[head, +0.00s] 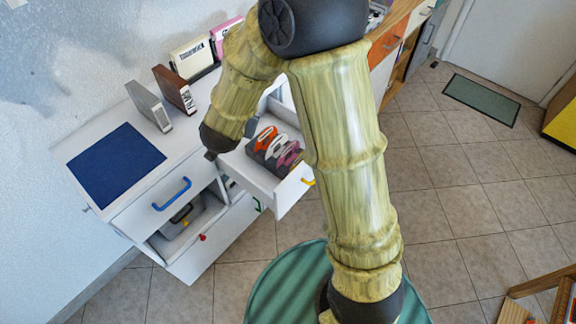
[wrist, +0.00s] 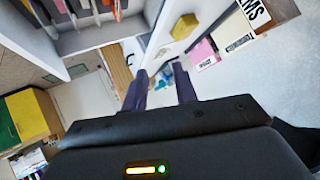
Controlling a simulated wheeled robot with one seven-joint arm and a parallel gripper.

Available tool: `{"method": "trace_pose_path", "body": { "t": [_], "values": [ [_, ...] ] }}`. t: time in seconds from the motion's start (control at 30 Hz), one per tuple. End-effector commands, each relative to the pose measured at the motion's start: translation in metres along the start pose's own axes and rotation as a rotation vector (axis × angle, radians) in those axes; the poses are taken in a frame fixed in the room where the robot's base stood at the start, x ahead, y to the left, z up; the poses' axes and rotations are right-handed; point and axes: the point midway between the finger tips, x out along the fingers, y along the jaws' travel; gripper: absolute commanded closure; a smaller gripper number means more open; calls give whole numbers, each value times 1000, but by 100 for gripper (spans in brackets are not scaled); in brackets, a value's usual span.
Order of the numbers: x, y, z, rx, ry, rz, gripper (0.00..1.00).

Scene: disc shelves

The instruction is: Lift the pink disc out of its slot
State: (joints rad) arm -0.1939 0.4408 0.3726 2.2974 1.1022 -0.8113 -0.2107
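A dark rack (head: 262,158) of discs sits in the open white drawer (head: 268,186). An orange disc (head: 265,138), a pale disc (head: 275,148) and a pinkish-purple disc (head: 289,154) stand upright in it. The purple one is the nearest match to the pink disc. In the head view the dark end of my forearm is left of the drawer, and my fingers cannot be made out.
The white cabinet top holds a blue mat (head: 115,166), a grey case (head: 148,107) and a brown case (head: 174,89). A lower drawer (head: 205,235) is also open, with a grey bin in it. My upper arm passes just right of the disc drawer.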

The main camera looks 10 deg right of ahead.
Motion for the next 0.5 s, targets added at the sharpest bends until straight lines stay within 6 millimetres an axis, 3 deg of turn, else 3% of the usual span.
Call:
{"method": "trace_pose_path", "body": {
  "t": [0.03, 0.1, 0.3, 0.5],
  "values": [
    [15, 6, 26, 23, 31, 51, 71],
    [23, 14, 45, 51, 81, 139, 71],
    [22, 46, 100, 59, 184, 420, 71],
    [8, 60, 119, 31, 220, 563, 71]
  ]
}}
